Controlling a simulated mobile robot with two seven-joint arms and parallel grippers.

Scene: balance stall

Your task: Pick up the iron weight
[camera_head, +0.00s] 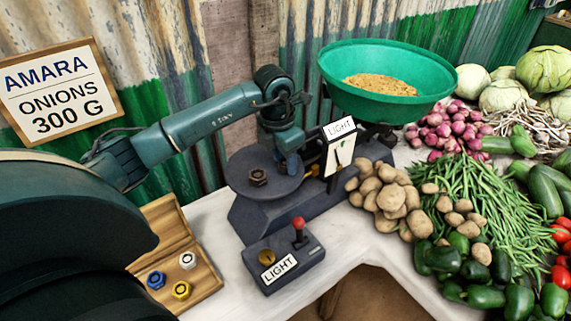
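A dark brown, nut-shaped weight (258,176), which looks like the iron weight, lies on the round dark pan (240,165) of the balance. My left gripper (292,168) points down over the right side of this pan, to the right of the dark weight and apart from it. Its fingers are small and dark against the balance, so I cannot tell whether they are open or shut. A wooden box (207,272) holds a blue weight (156,280), a yellow weight (181,290) and a white weight (188,260). My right gripper is not in view.
A dial marked LIGHT (340,148) and a green bowl of grain (345,55) stand right of the pan. A control box (283,262) with a red-knobbed lever sits in front. Potatoes (392,198), beans and other vegetables crowd the right. White tabletop (222,215) shows bare beside the wooden box.

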